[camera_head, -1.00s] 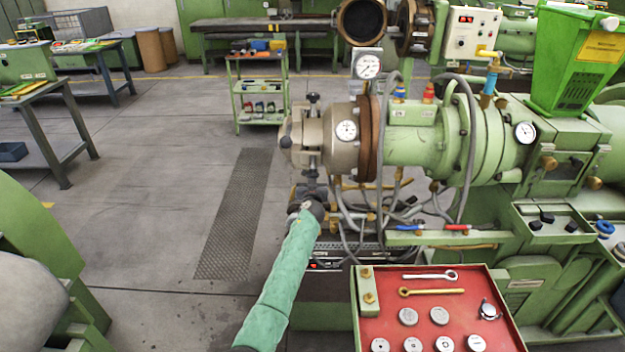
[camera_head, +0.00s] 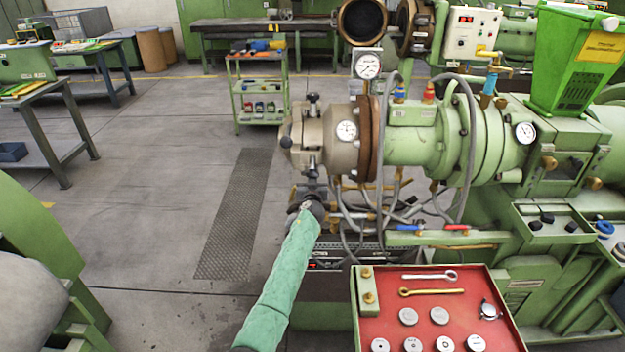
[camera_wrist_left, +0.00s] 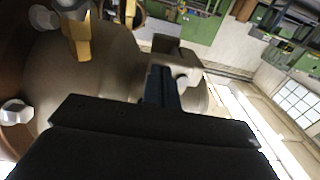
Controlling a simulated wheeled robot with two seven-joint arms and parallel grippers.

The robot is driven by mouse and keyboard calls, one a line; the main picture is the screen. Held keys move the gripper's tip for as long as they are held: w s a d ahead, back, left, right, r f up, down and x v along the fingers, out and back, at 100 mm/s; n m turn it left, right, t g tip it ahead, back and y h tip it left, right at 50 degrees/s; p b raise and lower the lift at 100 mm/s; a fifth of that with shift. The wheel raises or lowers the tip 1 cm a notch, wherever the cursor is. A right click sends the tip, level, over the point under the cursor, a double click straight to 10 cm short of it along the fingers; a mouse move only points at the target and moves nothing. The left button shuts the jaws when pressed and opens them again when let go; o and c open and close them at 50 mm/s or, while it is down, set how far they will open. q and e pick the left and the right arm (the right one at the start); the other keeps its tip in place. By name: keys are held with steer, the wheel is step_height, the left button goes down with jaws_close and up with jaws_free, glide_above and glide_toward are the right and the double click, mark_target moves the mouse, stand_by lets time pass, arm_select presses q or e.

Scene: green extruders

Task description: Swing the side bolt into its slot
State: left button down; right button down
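The beige die head (camera_head: 318,135) sits at the left end of the green extruder barrel, behind a brown flange. A bolt with a dark knob (camera_head: 313,98) stands upright on top of it. Another bolt end (camera_head: 312,163) shows on the near side, just above my left gripper (camera_head: 311,185). My left gripper is at the lower near side of the head. In the left wrist view its dark fingers (camera_wrist_left: 162,86) reach up to a beige lug (camera_wrist_left: 177,58) beside the round head (camera_wrist_left: 85,75). I cannot tell whether they hold anything. My right gripper is out of view.
A red tray (camera_head: 390,310) with wrenches and round dies stands at the front right. Hoses and pipes (camera_head: 350,205) hang below the head. A dial gauge (camera_head: 368,66) rises above the flange. The floor to the left is open.

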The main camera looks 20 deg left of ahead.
mark_target(313, 175)
arm_select(q)
steer(key=shift+s+d+r, duration=0.1)
steer(key=shift+s+r, duration=0.05)
steer(key=shift+r, duration=0.55)
steer(key=shift+s+d+r, duration=0.1)
steer(key=shift+r, duration=0.6)
steer(key=shift+s, duration=0.25)
steer(key=shift+f, duration=0.2)
steer(key=shift+s+d+r+p, duration=0.1)
steer(key=shift+s+r+p, duration=0.2)
steer(key=shift+r+p, duration=0.15)
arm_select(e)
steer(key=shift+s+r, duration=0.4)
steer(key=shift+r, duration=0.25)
arm_select(q)
steer(key=shift+f, duration=0.1)
steer(key=shift+s+r+p, duration=0.3)
steer(key=shift+r+p, duration=0.15)
steer(key=shift+r, duration=0.25)
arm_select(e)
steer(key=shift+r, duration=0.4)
arm_select(q)
steer(key=shift+d, duration=0.1)
